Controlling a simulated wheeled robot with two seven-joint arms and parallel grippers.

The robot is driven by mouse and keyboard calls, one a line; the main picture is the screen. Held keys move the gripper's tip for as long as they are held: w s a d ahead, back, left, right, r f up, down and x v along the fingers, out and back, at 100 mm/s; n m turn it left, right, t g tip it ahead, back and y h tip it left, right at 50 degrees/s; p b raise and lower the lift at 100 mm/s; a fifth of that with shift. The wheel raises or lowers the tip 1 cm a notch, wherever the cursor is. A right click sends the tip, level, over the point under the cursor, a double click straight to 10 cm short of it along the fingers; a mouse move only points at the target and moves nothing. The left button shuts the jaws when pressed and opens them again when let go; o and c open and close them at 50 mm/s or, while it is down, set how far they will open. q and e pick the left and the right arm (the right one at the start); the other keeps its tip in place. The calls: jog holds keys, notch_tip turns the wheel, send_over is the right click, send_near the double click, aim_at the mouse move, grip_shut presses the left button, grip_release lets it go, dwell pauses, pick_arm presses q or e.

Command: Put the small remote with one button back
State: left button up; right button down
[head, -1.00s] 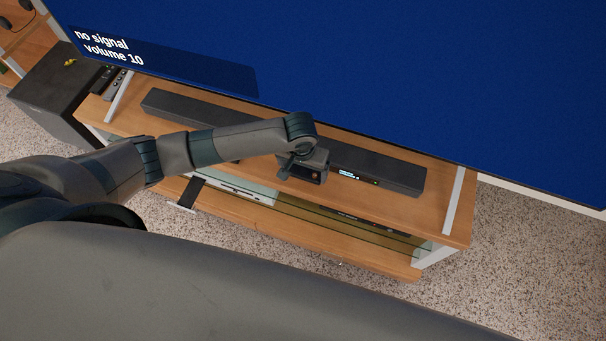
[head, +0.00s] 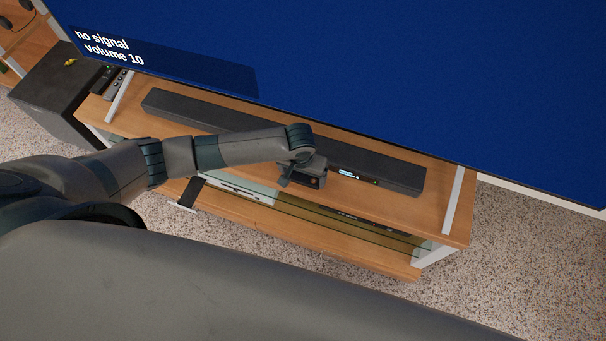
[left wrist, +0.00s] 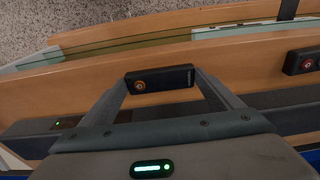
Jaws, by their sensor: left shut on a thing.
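My left gripper (head: 305,183) is over the front part of the TV stand's wooden top (head: 400,207), in front of the soundbar. In the left wrist view its two fingers (left wrist: 160,82) are shut on a small black remote (left wrist: 172,78) with one round orange-ringed button. The remote lies crosswise between the fingertips. I cannot tell whether it touches the wood. A second dark device with a round red-orange button (left wrist: 303,61) lies on the stand at the right edge of the left wrist view. My right gripper is not in view.
The soundbar (head: 400,175) runs along the stand, under the large blue screen (head: 400,70). Several remotes (head: 106,82) lie at the stand's left end. A dark speaker box (head: 55,90) stands left of it. The stand's right end is clear.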

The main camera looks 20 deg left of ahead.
pick_arm(q)
jog(key=o, duration=0.9)
jog(key=shift+f, duration=0.1)
jog(key=shift+o, duration=0.2)
notch_tip(320, 180, up, 12)
jog(key=s, duration=0.1)
jog(key=shift+s, duration=0.25)
dwell(0.3)
